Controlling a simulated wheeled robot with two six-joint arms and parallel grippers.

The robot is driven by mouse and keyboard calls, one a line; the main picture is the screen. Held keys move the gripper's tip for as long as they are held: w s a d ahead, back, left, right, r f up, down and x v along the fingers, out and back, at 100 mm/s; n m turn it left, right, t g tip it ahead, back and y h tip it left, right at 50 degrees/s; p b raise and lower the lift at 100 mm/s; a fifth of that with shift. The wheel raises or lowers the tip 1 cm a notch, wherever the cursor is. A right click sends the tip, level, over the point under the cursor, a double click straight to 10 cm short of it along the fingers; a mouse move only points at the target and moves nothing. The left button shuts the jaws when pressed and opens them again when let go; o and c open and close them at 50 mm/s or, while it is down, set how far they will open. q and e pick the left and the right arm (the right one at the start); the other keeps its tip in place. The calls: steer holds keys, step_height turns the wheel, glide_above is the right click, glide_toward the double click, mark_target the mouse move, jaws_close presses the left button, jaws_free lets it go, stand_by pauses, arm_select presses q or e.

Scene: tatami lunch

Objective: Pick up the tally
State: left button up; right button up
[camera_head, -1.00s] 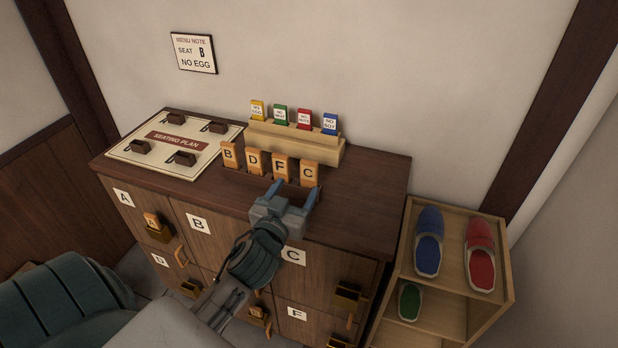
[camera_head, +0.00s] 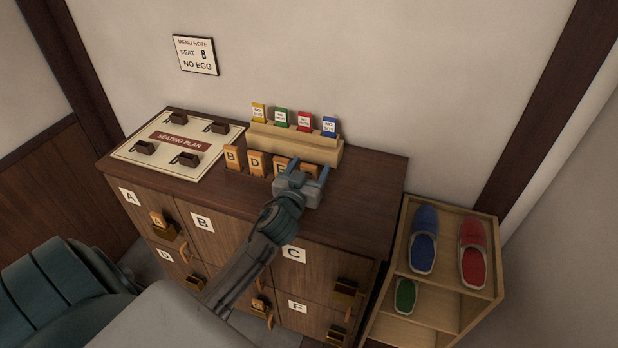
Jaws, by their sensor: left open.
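A row of upright wooden tallies stands on the cabinet top (camera_head: 365,185): B (camera_head: 232,158), D (camera_head: 256,163), F (camera_head: 280,164) and another at the right end. My left gripper (camera_head: 303,171) is open at the right end of this row, its fingers pointing toward the wall. It covers most of the end tally, lettered C in the earlier view, and part of F. I cannot tell whether the end tally is between the fingers. A tally lettered A (camera_head: 157,219) sits in a holder on the cabinet front. My right gripper is not in view.
Just behind the row, a wooden rack (camera_head: 290,143) holds yellow, green, red and blue cards. The seating plan board (camera_head: 140,150) lies left. A wall note (camera_head: 195,55) reads seat B, no egg. A shoe shelf (camera_head: 440,295) with slippers stands right. The cabinet top's right end is clear.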

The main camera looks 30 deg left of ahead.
arm_select(q)
steer(key=shift+s, duration=0.1)
steer(key=c, duration=1.1)
steer(key=shift+r, duration=0.1)
steer(key=shift+c, duration=0.2)
